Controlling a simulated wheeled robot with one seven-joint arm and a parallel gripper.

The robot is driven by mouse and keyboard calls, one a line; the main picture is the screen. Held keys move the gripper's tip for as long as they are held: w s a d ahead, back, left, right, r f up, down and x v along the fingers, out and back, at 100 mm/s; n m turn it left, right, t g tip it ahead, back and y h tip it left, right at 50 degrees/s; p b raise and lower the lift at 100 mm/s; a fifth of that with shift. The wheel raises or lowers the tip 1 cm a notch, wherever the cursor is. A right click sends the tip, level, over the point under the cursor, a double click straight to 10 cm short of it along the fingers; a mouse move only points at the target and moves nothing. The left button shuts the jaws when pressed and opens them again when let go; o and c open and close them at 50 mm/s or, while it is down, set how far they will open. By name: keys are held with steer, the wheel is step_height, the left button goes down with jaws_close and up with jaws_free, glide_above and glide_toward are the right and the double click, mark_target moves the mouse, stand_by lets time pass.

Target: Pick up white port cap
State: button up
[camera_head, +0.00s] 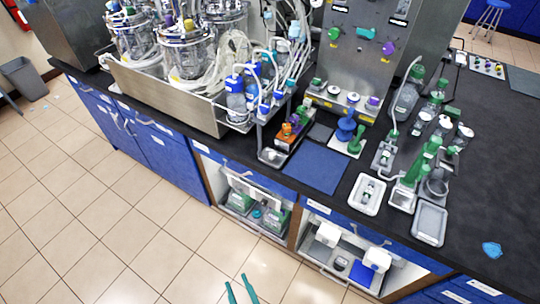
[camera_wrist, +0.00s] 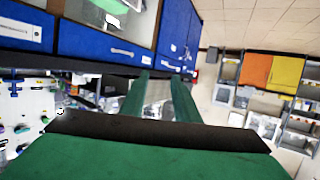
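My gripper (camera_head: 237,280) shows at the bottom edge of the head view as two green fingers, apart and empty, over the tiled floor in front of the bench. In the wrist view its fingers (camera_wrist: 158,76) point away with a clear gap between them and nothing held. I cannot tell for sure which thing is the white port cap. Small white round pieces, one (camera_head: 353,97) among them, sit on the ledge of the steel panel unit at the back of the bench. My gripper is far from them and below the bench top.
The black bench (camera_head: 500,210) has free room at right. A blue mat (camera_head: 315,166) lies near its front edge. A white tray (camera_head: 369,194), a grey tray (camera_head: 429,223) and green-capped bottles crowd the middle. A steel tray (camera_head: 165,96) holds glass vessels. Open shelves lie below the bench.

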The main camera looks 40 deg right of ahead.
steer(key=w+d+m+h, duration=0.1)
steer(key=w+d, duration=0.5)
steer(key=w, duration=0.1)
steer(key=m+g+h, duration=0.1)
steer(key=m+g, duration=0.1)
steer(key=g, duration=0.1)
glide_toward(273, 154)
steer(key=x, duration=0.3)
steer(key=shift+w+a+f, duration=0.1)
steer(key=shift+w+a, duration=0.1)
steer(key=shift+a, duration=0.05)
steer(key=shift+w+d+f, duration=0.15)
steer(key=shift+d, duration=0.1)
steer(key=shift+x, duration=2.5)
steer(key=shift+d, duration=0.1)
steer(key=shift+c, duration=0.3)
steer(key=c, duration=0.5)
jaws_close()
